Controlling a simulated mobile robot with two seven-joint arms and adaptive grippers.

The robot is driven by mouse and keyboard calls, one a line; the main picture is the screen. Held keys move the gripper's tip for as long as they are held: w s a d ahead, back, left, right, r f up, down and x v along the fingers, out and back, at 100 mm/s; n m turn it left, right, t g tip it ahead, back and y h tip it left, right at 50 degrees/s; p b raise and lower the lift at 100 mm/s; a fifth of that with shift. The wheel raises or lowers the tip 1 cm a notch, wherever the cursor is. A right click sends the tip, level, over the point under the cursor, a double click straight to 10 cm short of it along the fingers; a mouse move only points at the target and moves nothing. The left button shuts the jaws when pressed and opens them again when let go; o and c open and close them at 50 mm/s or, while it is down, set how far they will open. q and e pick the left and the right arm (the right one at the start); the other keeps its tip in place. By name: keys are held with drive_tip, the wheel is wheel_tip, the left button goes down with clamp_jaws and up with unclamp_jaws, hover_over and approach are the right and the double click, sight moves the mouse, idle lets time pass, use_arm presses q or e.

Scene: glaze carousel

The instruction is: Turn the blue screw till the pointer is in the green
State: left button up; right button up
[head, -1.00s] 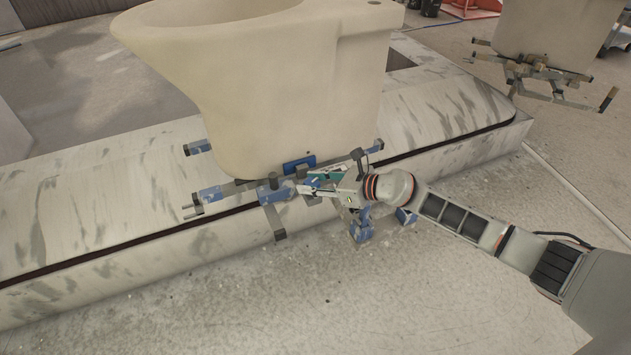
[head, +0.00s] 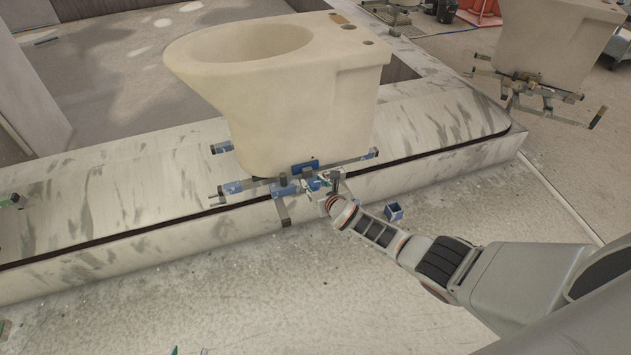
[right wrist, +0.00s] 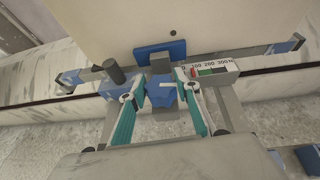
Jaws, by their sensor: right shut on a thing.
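The blue screw (right wrist: 162,92) sits at the clamp under the beige toilet bowl (head: 270,130). In the right wrist view my right gripper (right wrist: 159,92) has its teal fingers shut on the screw's two sides. In the head view the right gripper (head: 322,184) is small and partly hides the screw. The gauge (right wrist: 206,70) beside it reads from 0 to 300 N. Its red mark (right wrist: 193,72), which looks like the pointer, lies left of the green band (right wrist: 206,71). Of my left gripper, only small teal tips (head: 190,351) seem to show at the bottom edge.
The bowl stands on a pale, streaked carousel rim (head: 120,215). Another bowl (head: 550,40) with clamp bars is at the back right. The front floor is mostly clear.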

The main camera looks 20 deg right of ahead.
drive_tip(key=shift+w+r+m+h, duration=0.15)
drive_tip(key=shift+r+m+h, duration=0.15)
drive_tip(key=shift+m+h, duration=0.3)
drive_tip(key=shift+f, duration=0.15)
drive_tip(key=o, duration=1)
drive_tip(key=shift+o, duration=0.7)
drive_tip(key=shift+f, duration=0.1)
drive_tip(key=shift+s, duration=0.25)
drive_tip(key=shift+s+a, duration=0.1)
